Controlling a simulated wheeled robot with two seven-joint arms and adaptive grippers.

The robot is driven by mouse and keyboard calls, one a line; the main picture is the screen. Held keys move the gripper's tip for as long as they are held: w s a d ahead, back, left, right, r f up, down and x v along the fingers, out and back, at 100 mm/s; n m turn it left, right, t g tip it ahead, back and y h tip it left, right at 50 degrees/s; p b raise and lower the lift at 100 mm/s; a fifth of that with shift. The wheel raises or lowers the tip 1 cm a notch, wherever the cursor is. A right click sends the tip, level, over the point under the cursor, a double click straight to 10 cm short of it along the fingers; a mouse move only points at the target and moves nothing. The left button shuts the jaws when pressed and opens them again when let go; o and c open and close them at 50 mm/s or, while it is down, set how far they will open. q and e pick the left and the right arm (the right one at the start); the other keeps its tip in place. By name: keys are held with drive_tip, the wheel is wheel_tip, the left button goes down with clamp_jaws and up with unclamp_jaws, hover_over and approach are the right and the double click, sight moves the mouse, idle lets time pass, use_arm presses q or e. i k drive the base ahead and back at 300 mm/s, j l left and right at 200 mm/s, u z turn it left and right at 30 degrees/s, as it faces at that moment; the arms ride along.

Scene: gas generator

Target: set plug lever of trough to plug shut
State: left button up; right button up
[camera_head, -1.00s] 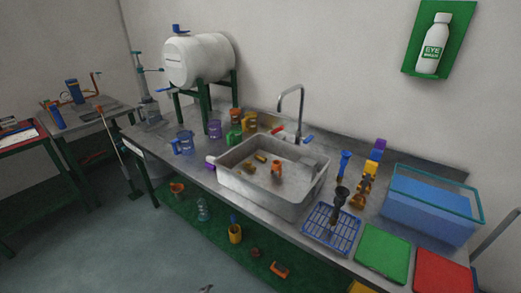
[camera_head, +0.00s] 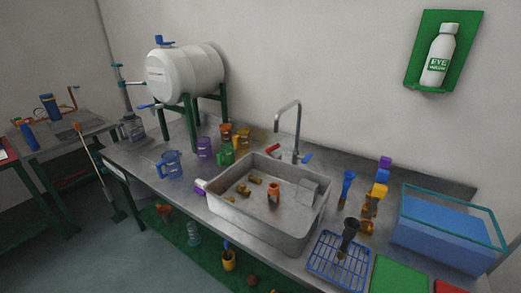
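The trough (camera_head: 255,224) is a grey metal basin set in the long bench in the middle of the head view. Several small brown pieces and an orange-brown cup-like piece (camera_head: 274,194) lie or stand inside it. A small purple and white part (camera_head: 200,188) sticks out at the trough's left front corner; it may be the plug lever, but it is too small to read its setting. The plug is not clearly seen. Neither of my grippers is in view.
A tap (camera_head: 297,118) with red and blue handles stands behind the trough. Coloured jugs, a blue rack (camera_head: 338,262) and a blue tank (camera_head: 440,240) share the bench (camera_head: 150,182). A white barrel (camera_head: 190,72) stands on a green frame. Floor shows at left front.

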sight(276, 145)
drive_tip(key=i+j+u, duration=0.15)
drive_tip(key=u, duration=0.2)
drive_tip(key=i+u, duration=0.35)
drive_tip(key=i+j+u, duration=0.1)
drive_tip(key=u, duration=0.25)
drive_tip(key=i+l, duration=0.05)
drive_tip(key=i, duration=0.05)
